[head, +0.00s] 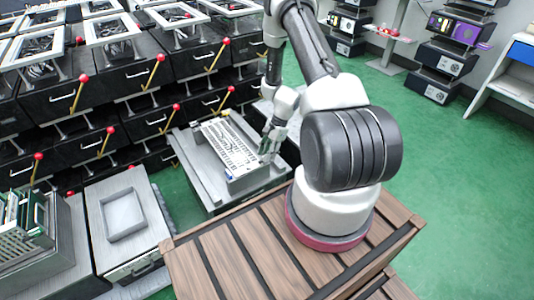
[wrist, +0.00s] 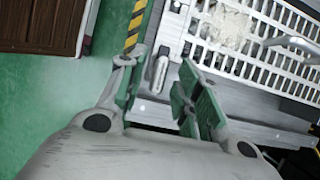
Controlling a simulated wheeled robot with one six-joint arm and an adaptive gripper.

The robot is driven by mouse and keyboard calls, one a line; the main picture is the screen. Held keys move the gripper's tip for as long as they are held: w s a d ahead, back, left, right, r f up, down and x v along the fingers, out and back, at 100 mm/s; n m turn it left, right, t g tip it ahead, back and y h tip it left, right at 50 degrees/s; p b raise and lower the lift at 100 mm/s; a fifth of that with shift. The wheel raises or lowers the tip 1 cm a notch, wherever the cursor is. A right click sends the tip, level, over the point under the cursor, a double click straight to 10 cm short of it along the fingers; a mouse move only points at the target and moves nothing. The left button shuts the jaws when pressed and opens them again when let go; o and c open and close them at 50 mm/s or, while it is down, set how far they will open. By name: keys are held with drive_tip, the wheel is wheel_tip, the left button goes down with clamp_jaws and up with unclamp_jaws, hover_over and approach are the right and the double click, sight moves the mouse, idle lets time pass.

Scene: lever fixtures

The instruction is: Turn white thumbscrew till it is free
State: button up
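My gripper (head: 270,143) hangs at the front right end of a pale slotted rack unit (head: 226,147) on a grey bench. In the wrist view my gripper (wrist: 160,90) is open, its green-padded fingers spread. A small pale rounded cylinder (wrist: 158,69) shows between and just beyond the fingertips, with a gap to each pad; it looks like the white thumbscrew. It lies beside the slotted unit (wrist: 245,50). I cannot see its threads or how far it is screwed in. In the head view I cannot make it out beside the fingers.
A yellow-black striped edge (wrist: 136,25) runs close by the left finger. A grey bar (wrist: 290,42) sticks out over the slotted unit. Black drawers with red-knobbed levers (head: 155,72) stand behind the bench. A wooden slatted top (head: 225,258) is in front.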

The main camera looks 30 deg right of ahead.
drive_tip(key=shift+f, duration=0.1)
clamp_jaws()
drive_tip(key=shift+a, duration=0.1)
drive_tip(key=shift+n, duration=0.3)
drive_tip(key=n+g, duration=0.1)
drive_tip(key=n, duration=0.2)
drive_tip(key=shift+w+n+g, duration=0.1)
drive_tip(key=shift+n+g, duration=0.2)
drive_tip(key=n, duration=0.2)
drive_tip(key=n+g+h, duration=0.1)
drive_tip(key=n, duration=0.1)
drive_tip(key=shift+a+n+g, duration=0.1)
drive_tip(key=shift+n+g, duration=0.2)
drive_tip(key=n+h, duration=0.1)
drive_tip(key=n, duration=0.3)
drive_tip(key=shift+w+a+n+g+h, duration=0.1)
drive_tip(key=shift+n+g+h, duration=0.2)
drive_tip(key=shift+g+h, duration=0.1)
drive_tip(key=n+h, duration=0.1)
drive_tip(key=n, duration=0.3)
drive_tip(key=shift+h, duration=0.4)
drive_tip(key=shift+n, duration=0.3)
